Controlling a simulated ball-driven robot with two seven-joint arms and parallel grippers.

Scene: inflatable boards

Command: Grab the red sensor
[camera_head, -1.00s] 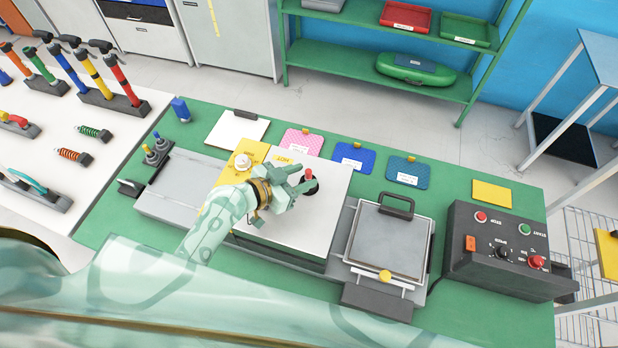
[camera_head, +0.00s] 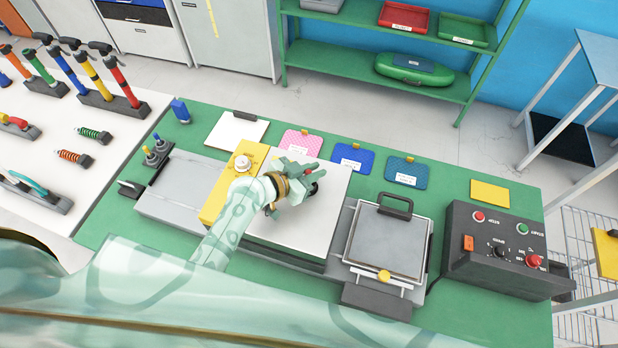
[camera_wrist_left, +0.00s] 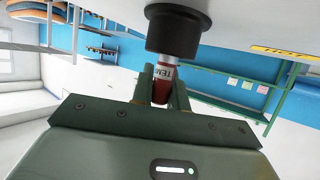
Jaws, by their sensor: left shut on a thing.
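The red sensor (camera_wrist_left: 161,88) shows in the left wrist view as a red cylinder with a white label, its metal end in a black round socket (camera_wrist_left: 178,30). My left gripper (camera_wrist_left: 160,84) is shut on it, one finger on each side. In the head view my left gripper (camera_head: 309,181) is over the white plate (camera_head: 300,227), and only a small red bit of the sensor (camera_head: 308,172) shows past the fingers. My right gripper is not in view.
A grey press with a black handle (camera_head: 396,206) stands right of the plate. A black control box (camera_head: 497,263) is further right. Pink, blue and teal pads (camera_head: 353,157) lie behind. A yellow block with a knob (camera_head: 243,161) is to the left.

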